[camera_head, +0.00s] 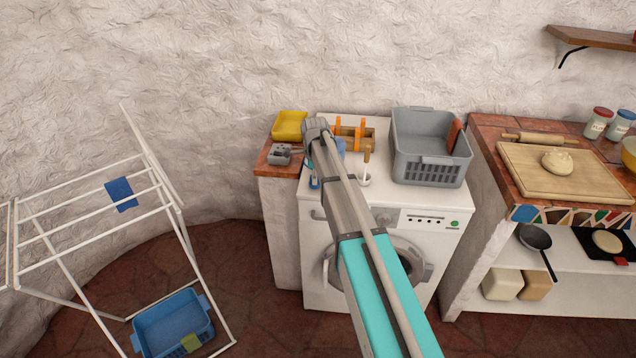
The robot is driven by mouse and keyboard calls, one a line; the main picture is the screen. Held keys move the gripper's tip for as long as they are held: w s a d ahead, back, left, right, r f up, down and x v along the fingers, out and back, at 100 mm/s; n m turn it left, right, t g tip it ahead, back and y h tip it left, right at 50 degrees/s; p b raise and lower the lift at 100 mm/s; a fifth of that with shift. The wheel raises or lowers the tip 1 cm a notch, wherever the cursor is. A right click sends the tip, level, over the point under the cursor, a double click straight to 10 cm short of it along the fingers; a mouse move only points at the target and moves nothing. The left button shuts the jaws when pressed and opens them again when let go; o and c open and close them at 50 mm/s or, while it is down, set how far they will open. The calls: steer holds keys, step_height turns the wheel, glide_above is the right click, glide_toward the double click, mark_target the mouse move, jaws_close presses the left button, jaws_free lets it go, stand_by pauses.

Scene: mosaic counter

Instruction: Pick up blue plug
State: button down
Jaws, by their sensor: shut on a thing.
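My arm reaches over the washing machine (408,198) toward the wall. My gripper (316,127) is at its far end, above the machine's back left corner. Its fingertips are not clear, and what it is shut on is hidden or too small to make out. A small blue piece (314,183) shows just left of my arm, near the machine's front left edge. Another blue patch (341,146) shows right of the arm, partly covered by it. I cannot tell which of these, if either, is the blue plug.
A grey basket (426,174) stands right of my arm. A yellow tray (289,124) and a grey object (280,154) are on the left tiled counter. A drying rack (90,171) stands at left.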

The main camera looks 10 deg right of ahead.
steer(key=shift+r, duration=0.15)
step_height(320, 180, up, 2)
steer(key=shift+p, duration=1.15)
steer(key=s+r+p, duration=1)
steer(key=s, duration=0.4)
steer(key=shift+a+r+p, duration=0.35)
